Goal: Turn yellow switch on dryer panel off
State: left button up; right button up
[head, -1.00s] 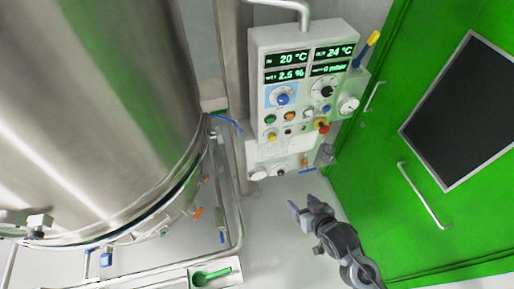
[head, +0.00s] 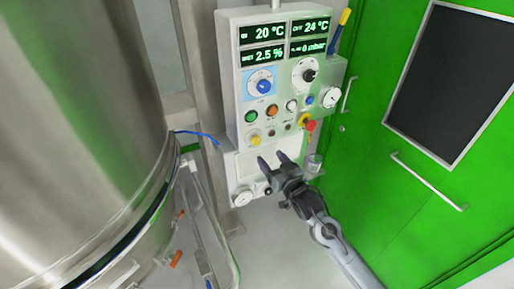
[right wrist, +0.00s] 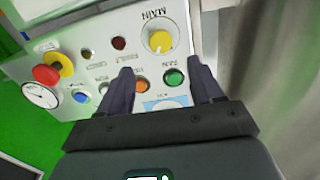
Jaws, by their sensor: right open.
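The yellow switch (head: 254,141) is a round knob low on the left of the grey dryer panel (head: 228,72). In the right wrist view, where the panel appears upside down, the yellow switch (right wrist: 158,40) sits by the label "MAIN". Its exact setting is hard to read. My right gripper (head: 274,160) is open and empty, just below and right of the switch in the head view. In the right wrist view the fingers of the right gripper (right wrist: 160,70) point toward the switch, which lies beyond and between their tips, apparently not touched. My left gripper is not in view.
Near the switch are a green button (head: 251,116), an orange button (head: 271,111) and a red emergency stop (head: 310,125) on yellow. A green door (head: 370,185) stands right.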

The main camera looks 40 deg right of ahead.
aim_at(257, 141)
jog(key=w, duration=0.3)
jog(key=w+d, duration=0.1)
jog(key=w, duration=0.6)
jog(key=shift+d, duration=0.4)
jog(key=shift+s, duration=0.1)
jog(key=shift+c, duration=0.7)
jog(key=c, duration=0.9)
jog(key=shift+c, duration=0.2)
